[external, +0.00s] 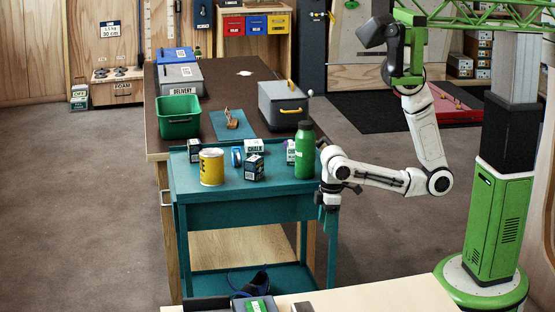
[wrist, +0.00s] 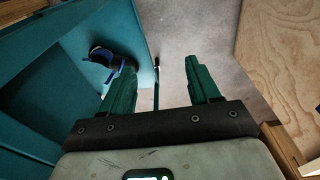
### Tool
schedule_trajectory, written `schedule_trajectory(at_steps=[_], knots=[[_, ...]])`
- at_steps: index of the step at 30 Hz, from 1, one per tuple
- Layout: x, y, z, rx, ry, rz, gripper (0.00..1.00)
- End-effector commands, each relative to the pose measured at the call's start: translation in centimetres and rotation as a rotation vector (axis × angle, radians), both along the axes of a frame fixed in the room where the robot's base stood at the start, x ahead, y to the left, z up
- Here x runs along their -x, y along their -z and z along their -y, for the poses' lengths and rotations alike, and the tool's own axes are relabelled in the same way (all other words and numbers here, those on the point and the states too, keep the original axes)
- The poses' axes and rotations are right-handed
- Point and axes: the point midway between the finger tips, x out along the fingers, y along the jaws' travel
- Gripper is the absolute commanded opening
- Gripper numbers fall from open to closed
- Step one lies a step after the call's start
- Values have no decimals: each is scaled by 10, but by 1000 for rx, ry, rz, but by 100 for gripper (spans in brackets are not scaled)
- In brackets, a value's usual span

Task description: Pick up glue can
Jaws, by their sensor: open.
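The glue can looks to be the yellow can (external: 211,167) with a pale lid and a dark letter on its side. It stands upright at the left front of the teal cart's top (external: 245,197). My gripper (external: 328,212) hangs beside the cart's right edge, pointing down, well to the right of the can and not touching it. The can is not in the wrist view.
On the cart top stand a green bottle (external: 305,150), a blue tape roll (external: 237,156) and several small boxes, including a dark one (external: 254,168). A green bin (external: 179,117) and a grey toolbox (external: 283,105) are on the bench behind. A shoe (wrist: 105,58) lies on the lower shelf.

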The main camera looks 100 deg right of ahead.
Motion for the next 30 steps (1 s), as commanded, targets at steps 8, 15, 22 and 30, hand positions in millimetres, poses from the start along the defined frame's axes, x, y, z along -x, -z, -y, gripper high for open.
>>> schedule_trajectory(at_steps=[8,15,22,30], knots=[[0,0,0,0,0,0,88],[0,0,0,0,0,0,100],[-24,-10,-1,-22,1,54,100],[-162,-95,25,-85,-28,401,100]])
